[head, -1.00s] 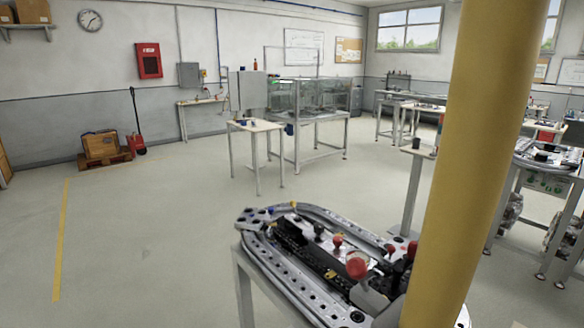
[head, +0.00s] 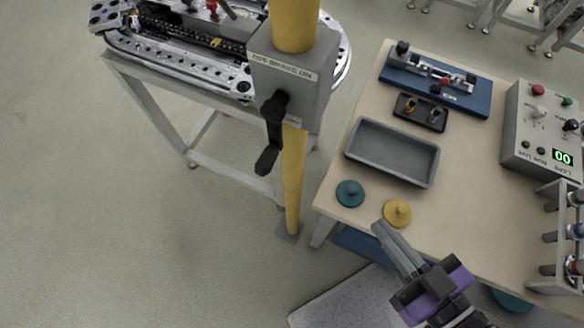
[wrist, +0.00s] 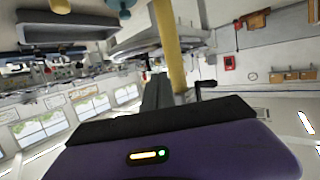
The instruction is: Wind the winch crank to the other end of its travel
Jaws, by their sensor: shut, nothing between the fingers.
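The winch is a grey box (head: 305,85) on a yellow post (head: 292,180), with "BRAKE" and "ON" readable on its label. Its black crank (head: 274,118) is on the front face, with the arm and grip hanging down, slightly to the left. In the wrist view the post (wrist: 167,45) stands beyond my fingers, and a dark crank-like part (wrist: 204,88) shows beside it. My gripper (head: 381,229) is shut and empty, low at the right in the head view. It is apart from the crank, to its lower right, and overlaps the workbench edge in the picture.
A workbench (head: 460,205) at the right holds a grey tray (head: 392,152), a teal knob-topped disc (head: 350,194), a yellow one (head: 397,212), a control box (head: 540,130) and a rack. The track table (head: 180,75) is behind the post. Floor at the left is clear.

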